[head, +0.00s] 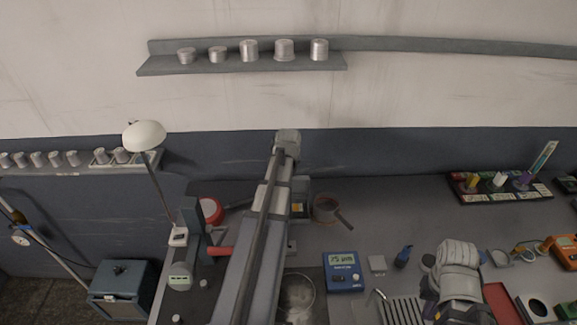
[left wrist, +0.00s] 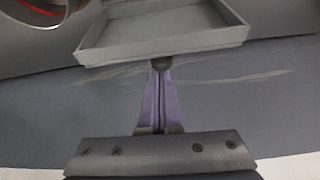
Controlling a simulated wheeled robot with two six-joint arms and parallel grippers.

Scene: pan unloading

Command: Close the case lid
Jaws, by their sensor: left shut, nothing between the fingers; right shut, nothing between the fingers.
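In the left wrist view a shallow grey tray-like panel with raised edges, which looks like the case lid (left wrist: 165,28), lies just beyond my left gripper (left wrist: 161,70). The purple fingers are shut and empty, with their tips at a dark knob by the lid's near edge; I cannot tell whether they touch. In the head view my left arm hides most of what looks like the grey case (head: 299,209), beside the arm at mid-bench. My left fingers are hidden there. My right gripper (head: 455,290) is shut and empty over the bench's right side; its fingertips are unclear.
A pan (head: 328,209) and a blue meter (head: 343,272) stand right of my left arm. A red round item (head: 210,211) and a lamp (head: 144,137) are left. A rack of bottles (head: 498,184) is at the back right. The bench before that rack is fairly clear.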

